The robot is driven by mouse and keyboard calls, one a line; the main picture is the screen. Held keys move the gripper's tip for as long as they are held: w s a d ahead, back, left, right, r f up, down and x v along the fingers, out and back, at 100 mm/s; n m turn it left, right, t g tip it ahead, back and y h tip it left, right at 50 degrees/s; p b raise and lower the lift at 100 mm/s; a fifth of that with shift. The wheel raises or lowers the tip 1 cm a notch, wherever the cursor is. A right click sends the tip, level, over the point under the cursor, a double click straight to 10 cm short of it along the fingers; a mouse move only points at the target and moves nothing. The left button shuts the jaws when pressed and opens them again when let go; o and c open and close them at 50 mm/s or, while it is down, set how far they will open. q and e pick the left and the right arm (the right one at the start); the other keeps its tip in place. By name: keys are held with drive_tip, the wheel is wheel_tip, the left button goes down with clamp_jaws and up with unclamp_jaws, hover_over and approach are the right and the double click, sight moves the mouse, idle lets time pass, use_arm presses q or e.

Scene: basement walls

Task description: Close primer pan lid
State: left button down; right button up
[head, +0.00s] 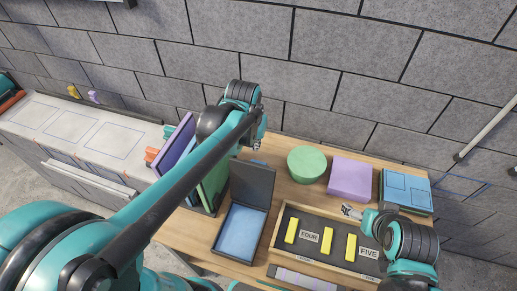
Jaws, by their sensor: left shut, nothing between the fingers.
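The primer pan (239,232) appears to be the dark grey tray with a light blue inside, on the wooden table. Its dark lid (252,184) stands raised at the pan's far edge, so the pan is open. My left gripper (257,146) is shut and empty, above and beyond the lid's top edge, apparently apart from it. My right gripper (350,211) is over the far edge of the wooden tray with the yellow blocks, right of the pan. Its fingers are too small to tell open from shut.
A green round block (306,164), a purple block (350,178) and a blue box (406,190) stand at the back right. A wooden tray (268,250) with yellow bars and number labels lies right of the pan. Upright coloured panels (214,184) stand close to its left.

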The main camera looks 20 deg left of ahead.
use_arm(q)
drive_tip(key=w+f+g, duration=0.1)
drive_tip(key=w+f, duration=0.5)
drive_tip(key=f, duration=0.5)
drive_tip(key=s, duration=0.1)
drive_tip(key=s+r, duration=0.1)
drive_tip(key=s, duration=0.1)
drive_tip(key=shift+s+d+r, duration=0.3)
drive_tip(key=shift+s+r, duration=0.05)
use_arm(e)
drive_tip(key=shift+w+r, duration=0.1)
drive_tip(key=shift+r, duration=0.3)
use_arm(q)
drive_tip(key=shift+s+r, duration=0.1)
drive_tip(key=shift+s, duration=0.1)
